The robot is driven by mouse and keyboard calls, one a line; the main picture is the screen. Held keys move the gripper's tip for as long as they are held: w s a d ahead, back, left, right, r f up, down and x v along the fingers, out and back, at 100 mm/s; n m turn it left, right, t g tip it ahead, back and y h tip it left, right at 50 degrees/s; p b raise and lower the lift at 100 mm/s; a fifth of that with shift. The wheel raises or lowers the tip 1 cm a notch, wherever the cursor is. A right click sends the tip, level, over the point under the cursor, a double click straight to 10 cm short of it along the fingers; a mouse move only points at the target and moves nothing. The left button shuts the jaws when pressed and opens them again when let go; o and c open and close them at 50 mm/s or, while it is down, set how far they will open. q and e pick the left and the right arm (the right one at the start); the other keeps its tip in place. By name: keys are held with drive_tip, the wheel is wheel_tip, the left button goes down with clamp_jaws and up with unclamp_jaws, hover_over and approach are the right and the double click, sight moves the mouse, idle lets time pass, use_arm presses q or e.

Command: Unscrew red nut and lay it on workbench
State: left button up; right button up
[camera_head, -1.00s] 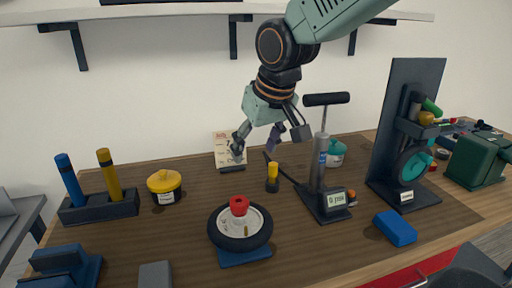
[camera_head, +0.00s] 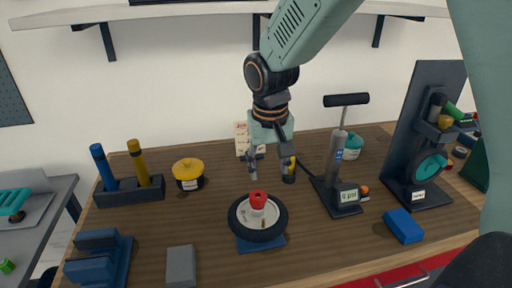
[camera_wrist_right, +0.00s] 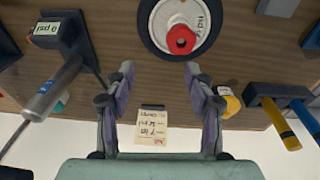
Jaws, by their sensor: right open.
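The red nut (camera_head: 258,199) sits on the hub of a small wheel (camera_head: 240,223) with a black tyre and pale disc. The wheel lies flat on a blue base (camera_head: 262,245) on the wooden workbench (camera_head: 215,252). My right gripper (camera_head: 268,176) is open and empty, pointing down above and behind the nut, apart from it. In the right wrist view, the red nut (camera_wrist_right: 181,40) is beyond the spread fingertips of my right gripper (camera_wrist_right: 160,72), slightly right of their middle. My left gripper is not in view.
A pump with a gauge (camera_head: 345,196) stands right of the wheel, and a blue block (camera_head: 404,226) lies farther right. A yellow-lidded pot (camera_head: 188,174), a grey block (camera_head: 181,267) and a blue stand (camera_head: 98,262) are left. Bare bench lies around the wheel.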

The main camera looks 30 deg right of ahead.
sight(256, 198)
drive_tip(key=a+f+m, duration=0.1)
drive_tip(key=f, duration=0.1)
drive_tip(key=a+f+m, duration=0.1)
drive_tip(key=f, duration=0.2)
drive_tip(key=a+f+m+g+p, duration=0.1)
drive_tip(key=f+m, duration=0.1)
drive_tip(key=shift+w+a+f+y, duration=0.1)
drive_tip(key=shift+w+f+y, duration=0.1)
drive_tip(key=shift+f+y, duration=0.15)
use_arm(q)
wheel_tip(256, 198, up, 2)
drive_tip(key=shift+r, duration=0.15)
use_arm(e)
drive_tip(key=shift+c, duration=0.4)
